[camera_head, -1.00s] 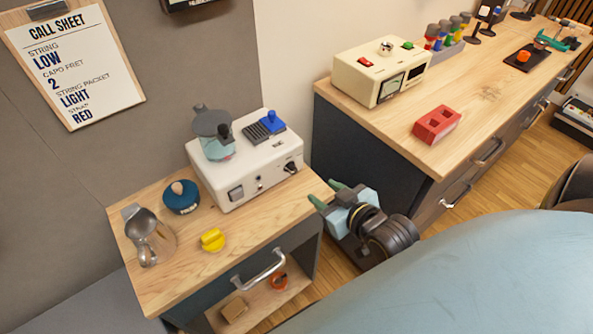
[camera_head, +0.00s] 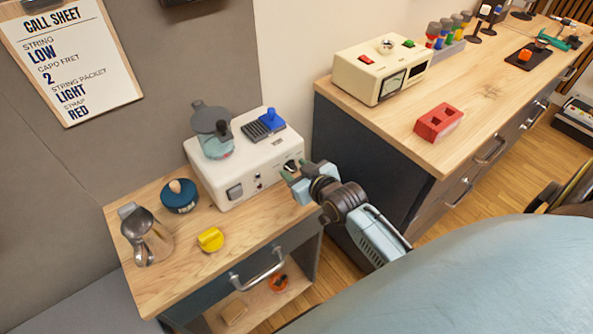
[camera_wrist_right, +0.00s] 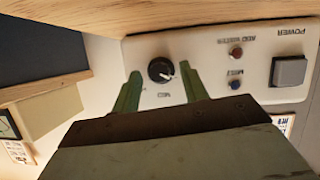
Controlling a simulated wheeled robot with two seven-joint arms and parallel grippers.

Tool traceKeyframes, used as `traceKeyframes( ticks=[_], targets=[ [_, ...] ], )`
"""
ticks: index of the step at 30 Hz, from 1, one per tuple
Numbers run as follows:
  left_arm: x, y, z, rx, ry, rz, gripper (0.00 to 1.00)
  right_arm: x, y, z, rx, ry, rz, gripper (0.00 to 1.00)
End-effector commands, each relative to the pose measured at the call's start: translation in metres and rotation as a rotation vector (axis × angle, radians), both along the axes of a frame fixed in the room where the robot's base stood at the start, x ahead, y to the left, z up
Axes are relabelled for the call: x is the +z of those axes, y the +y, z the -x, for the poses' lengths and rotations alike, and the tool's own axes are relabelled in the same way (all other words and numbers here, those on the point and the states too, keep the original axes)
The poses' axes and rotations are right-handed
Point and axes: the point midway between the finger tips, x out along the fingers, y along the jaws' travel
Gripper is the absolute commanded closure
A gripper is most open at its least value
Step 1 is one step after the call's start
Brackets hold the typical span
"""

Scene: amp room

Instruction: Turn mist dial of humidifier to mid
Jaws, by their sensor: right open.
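The humidifier is a white box (camera_head: 230,180) with a clear tank under a grey lid (camera_head: 209,118), standing on the small wooden cabinet. Its black mist dial (camera_head: 291,165) is on the right of the front face. In the right wrist view the dial (camera_wrist_right: 161,70) has a white pointer line and sits between the two green fingers. My right gripper (camera_head: 287,178) is open at the dial; it also shows in the right wrist view (camera_wrist_right: 160,88). I cannot tell if the fingers touch the dial. My left gripper is not in view.
The front panel also has a power switch (camera_wrist_right: 289,71) and two small lights. A long wooden counter (camera_head: 480,95) stands at right.

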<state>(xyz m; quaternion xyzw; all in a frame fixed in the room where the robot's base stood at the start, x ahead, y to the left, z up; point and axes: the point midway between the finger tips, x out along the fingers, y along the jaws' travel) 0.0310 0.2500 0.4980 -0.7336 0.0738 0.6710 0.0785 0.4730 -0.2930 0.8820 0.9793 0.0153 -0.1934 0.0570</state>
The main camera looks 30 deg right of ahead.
Motion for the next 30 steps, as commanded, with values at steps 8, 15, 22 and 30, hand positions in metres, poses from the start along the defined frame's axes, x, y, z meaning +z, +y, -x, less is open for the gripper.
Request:
traceKeyframes(
  ticks=[8,15,22,30],
  targets=[
    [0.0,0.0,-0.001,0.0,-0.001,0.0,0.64,0.0,0.0,0.0,0.0,0.0,0.0,0.63],
    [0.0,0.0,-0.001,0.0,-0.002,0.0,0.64,0.0,0.0,0.0,0.0,0.0,0.0,0.94],
    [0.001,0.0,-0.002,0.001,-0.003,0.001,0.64,0.0,0.0,0.0,0.0,0.001,-0.008,1.0],
    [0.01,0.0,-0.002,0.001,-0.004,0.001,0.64,0.001,-0.001,0.0,0.001,0.011,-0.104,1.0]
  ],
)
